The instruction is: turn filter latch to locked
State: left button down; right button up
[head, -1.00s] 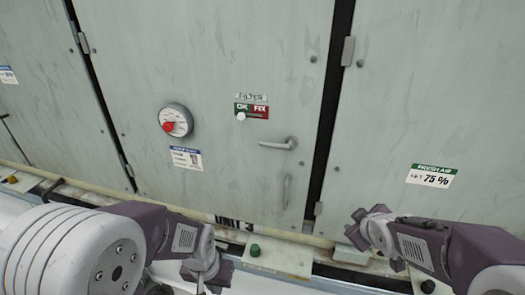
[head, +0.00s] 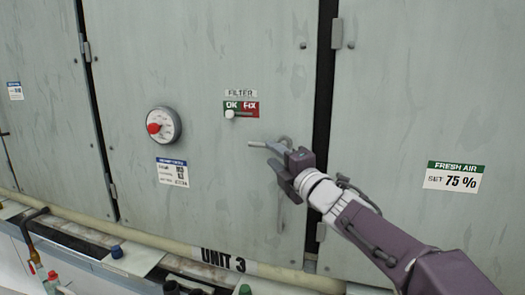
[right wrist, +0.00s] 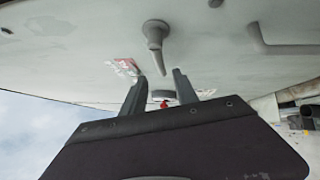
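The filter latch, a grey lever handle (head: 257,144), sits on the middle door of the pale green cabinet, below the FILTER label. Its lever points left and lies about level. My right gripper (head: 274,160) is at the latch, just below the lever, and partly covers it in the head view. In the right wrist view the latch (right wrist: 157,38) shows ahead of my right gripper (right wrist: 158,88), whose two fingers are apart. The lever's end lies near the gap between them; contact cannot be told. My left gripper is not in view.
A FILTER OK/FIX plate (head: 242,109) has its white slider at the OK side. A fixed pull handle (right wrist: 282,42) shows beside the latch. A pipe (head: 170,245) runs along the bottom.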

aim_at(262, 147)
jog(key=p+x, duration=0.1)
jog(key=x, duration=0.5)
jog(key=shift+w, duration=0.3)
jog(key=shift+f, duration=0.1)
grip_shut()
jog(key=shift+a, duration=0.1)
dwell(0.8)
